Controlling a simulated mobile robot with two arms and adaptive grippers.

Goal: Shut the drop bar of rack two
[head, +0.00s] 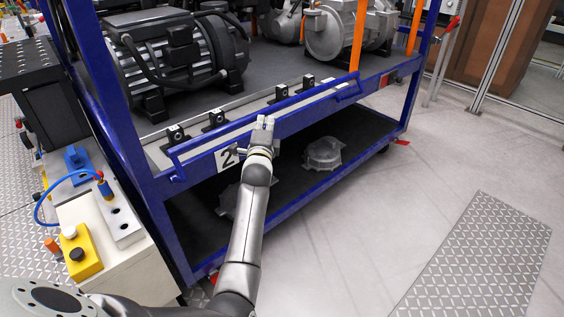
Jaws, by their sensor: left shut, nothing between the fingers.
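Rack two is a blue frame (112,90) with a "2" plate (228,156) on its front. The drop bar (210,139) is a long blue bar running along the front edge of the upper shelf, low in front of the motors. My left gripper (265,122) is shut and empty, its fingertips at the middle of the bar and overlapping it in the head view. I cannot tell whether they touch it. The gripper and wrist hide a short piece of the bar and shelf edge. My right gripper is not in view.
A dark motor (178,55) and a grey machine (335,30) sit on the upper shelf. A bench with a yellow button box (80,254) stands at left. The floor at right is clear, with a metal plate (478,262).

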